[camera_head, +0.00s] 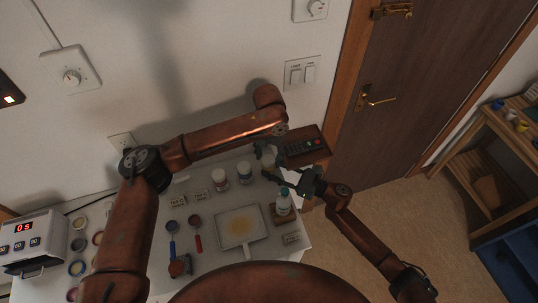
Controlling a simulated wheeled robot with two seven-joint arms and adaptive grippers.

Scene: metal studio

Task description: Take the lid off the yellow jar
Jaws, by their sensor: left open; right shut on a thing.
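No jar with a clearly yellow mark shows. Two white-lidded jars stand at the back of the table, a red-marked jar (219,181) and a blue-marked jar (245,173). My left gripper (267,156) is open, pointing down just right of the blue-marked jar. My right gripper (274,176) reaches in from the right, its fingers close below the left one. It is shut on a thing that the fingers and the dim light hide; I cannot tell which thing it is.
Tools and small pots crowd the left, beside a timer box (32,244).

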